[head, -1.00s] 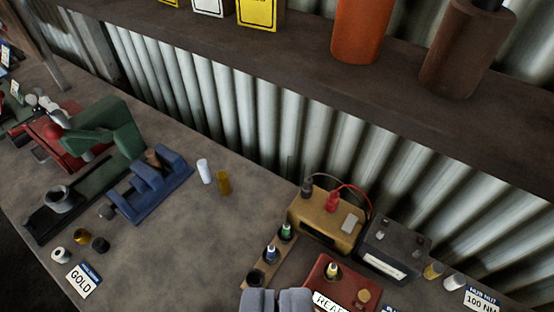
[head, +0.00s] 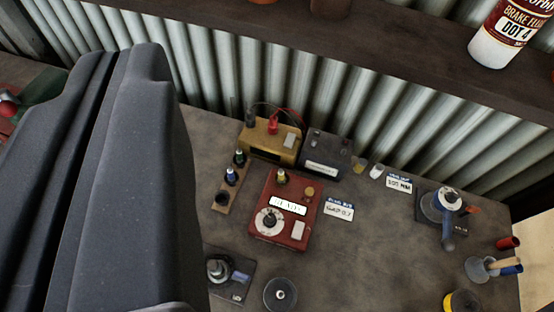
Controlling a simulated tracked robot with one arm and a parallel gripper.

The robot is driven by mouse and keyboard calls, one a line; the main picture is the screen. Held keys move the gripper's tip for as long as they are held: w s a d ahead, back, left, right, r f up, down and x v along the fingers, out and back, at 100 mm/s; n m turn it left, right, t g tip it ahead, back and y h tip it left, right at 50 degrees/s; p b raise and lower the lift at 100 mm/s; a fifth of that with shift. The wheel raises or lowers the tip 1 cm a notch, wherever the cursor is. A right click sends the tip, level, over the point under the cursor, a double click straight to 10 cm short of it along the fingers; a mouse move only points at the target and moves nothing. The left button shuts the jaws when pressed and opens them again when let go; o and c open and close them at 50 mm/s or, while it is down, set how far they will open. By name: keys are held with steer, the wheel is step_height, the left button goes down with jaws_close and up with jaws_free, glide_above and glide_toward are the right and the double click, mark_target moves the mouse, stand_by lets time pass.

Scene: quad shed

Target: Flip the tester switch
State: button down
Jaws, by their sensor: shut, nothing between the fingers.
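The likely tester is a red box (head: 262,187) on the bench, in the middle of the head view. It has a white display (head: 289,205) with blurred lettering, a white dial (head: 268,221), a round brown knob (head: 308,191) and a bulb-like part (head: 281,177) on top. A pale rectangular piece (head: 298,230) at its lower right may be the switch; its position cannot be told. My gripper (head: 112,62) fills the left side, large and close to the camera. It is shut and empty, apart from the red box in the picture.
A yellow box (head: 265,147) with red and black leads and a dark battery-like box (head: 325,155) stand behind. A strip with small bulbs (head: 224,198) lies left. A dial tool (head: 440,207) sits right. A shelf (head: 400,55) overhangs the back.

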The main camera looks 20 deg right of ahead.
steer(key=w+d+f+n+g+b, duration=0.1)
steer(key=w+d+f+n+g, duration=0.25)
steer(key=w+f, duration=0.55)
steer(key=d+f+n+g+b, duration=0.1)
steer(key=d+f+g, duration=0.3)
steer(key=f, duration=0.6)
steer(key=d+f+n+g+b, duration=0.1)
steer(key=d+f+n+g, duration=0.3)
steer(key=f, duration=0.7)
steer(key=d+f+n+g, duration=0.2)
steer(key=d+f+g, duration=0.1)
steer(key=f, duration=0.7)
steer(key=shift+w+d+f+n+g+b, duration=0.25)
steer(key=shift+d+n+g+b, duration=0.1)
steer(key=shift+d+g+b, duration=0.1)
steer(key=shift+r, duration=0.1)
steer(key=shift+w+d+r+p, duration=0.15)
steer(key=shift+w+d+p, duration=0.25)
steer(key=shift+w+p, duration=0.3)
steer(key=shift+s+r, duration=0.1)
step_height(320, 180, up, 14)
steer(key=w+d+p, duration=0.1)
steer(key=p, duration=0.7)
steer(key=shift+w+f, duration=0.2)
steer(key=shift+w, duration=0.1)
